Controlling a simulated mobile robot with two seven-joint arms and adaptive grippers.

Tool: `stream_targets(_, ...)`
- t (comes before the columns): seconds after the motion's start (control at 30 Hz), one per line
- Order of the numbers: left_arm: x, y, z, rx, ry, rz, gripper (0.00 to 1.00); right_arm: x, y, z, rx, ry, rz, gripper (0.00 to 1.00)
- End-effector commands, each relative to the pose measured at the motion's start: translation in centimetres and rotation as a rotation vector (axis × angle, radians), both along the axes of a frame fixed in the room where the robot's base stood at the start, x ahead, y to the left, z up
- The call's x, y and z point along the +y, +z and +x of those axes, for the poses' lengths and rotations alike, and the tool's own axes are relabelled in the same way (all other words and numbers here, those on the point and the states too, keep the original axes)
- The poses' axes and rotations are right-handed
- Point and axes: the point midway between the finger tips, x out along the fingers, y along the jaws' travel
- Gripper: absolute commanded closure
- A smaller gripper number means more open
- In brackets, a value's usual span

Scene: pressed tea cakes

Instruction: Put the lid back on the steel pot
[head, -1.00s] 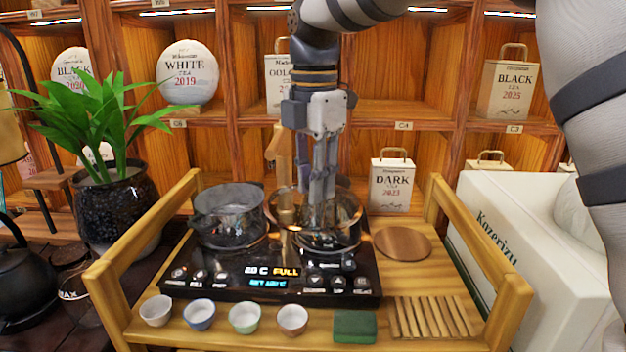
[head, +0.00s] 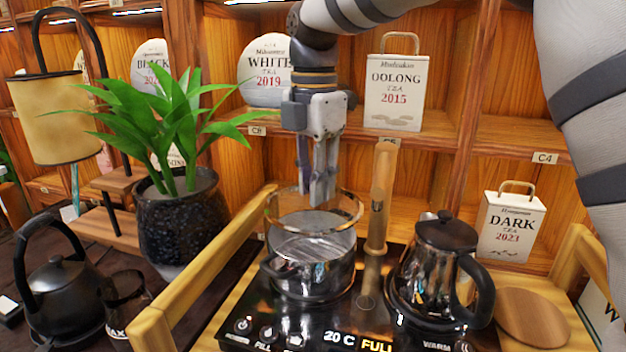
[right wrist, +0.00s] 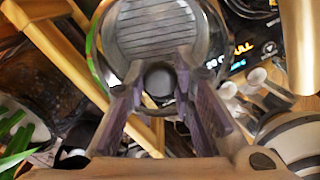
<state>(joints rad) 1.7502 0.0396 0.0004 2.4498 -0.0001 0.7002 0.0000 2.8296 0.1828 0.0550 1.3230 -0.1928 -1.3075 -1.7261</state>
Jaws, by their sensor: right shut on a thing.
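The steel pot (head: 312,272) stands uncovered on the left of the black hot plate. Its lid (head: 349,210), clear glass with a metallic rim, hangs above the pot, apart from it and roughly level. My right gripper (head: 318,198) is shut on the lid's knob and points straight down. In the right wrist view the dark round knob (right wrist: 158,80) sits between the fingers. The pot (right wrist: 155,32) shows there beyond the lid, with a striped interior. How far the lid is from the pot's rim is hard to tell. My left gripper is out of view.
A shiny kettle (head: 437,268) stands right of the pot on the hot plate (head: 262,322). An upright wooden handle (head: 381,190) rises between them, close to the lid. A potted plant (head: 182,225) stands left. A round wooden board (head: 532,316) lies at right.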

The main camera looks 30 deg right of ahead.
Motion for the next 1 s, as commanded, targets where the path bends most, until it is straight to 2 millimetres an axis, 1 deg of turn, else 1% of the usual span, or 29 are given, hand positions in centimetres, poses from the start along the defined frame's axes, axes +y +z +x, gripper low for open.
stream_targets(0.07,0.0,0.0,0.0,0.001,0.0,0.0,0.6,0.0,0.0,0.0,0.0,0.0,0.0,1.0)
stream_targets(0.2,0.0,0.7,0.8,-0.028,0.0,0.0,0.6,0.1,3.4,0.3,-0.011,-0.151,0.0,1.0)
stream_targets(0.3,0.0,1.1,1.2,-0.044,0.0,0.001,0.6,0.1,5.5,0.2,-0.012,-0.262,-0.001,1.0)
stream_targets(0.5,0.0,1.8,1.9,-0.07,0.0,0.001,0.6,0.0,9.0,-0.1,-0.012,-0.461,0.003,1.0)
stream_targets(0.7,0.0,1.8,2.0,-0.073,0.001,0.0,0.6,0.0,4.9,-0.1,0.002,-0.461,-0.002,1.0)
stream_targets(0.83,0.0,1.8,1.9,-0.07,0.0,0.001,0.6,0.0,2.7,-0.1,0.002,-0.461,-0.001,1.0)
stream_targets(0.9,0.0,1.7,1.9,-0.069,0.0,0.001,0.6,0.0,1.9,0.0,0.001,-0.461,0.0,1.0)
stream_targets(1.0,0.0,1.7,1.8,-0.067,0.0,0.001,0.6,0.0,1.2,0.0,0.0,-0.46,0.0,1.0)
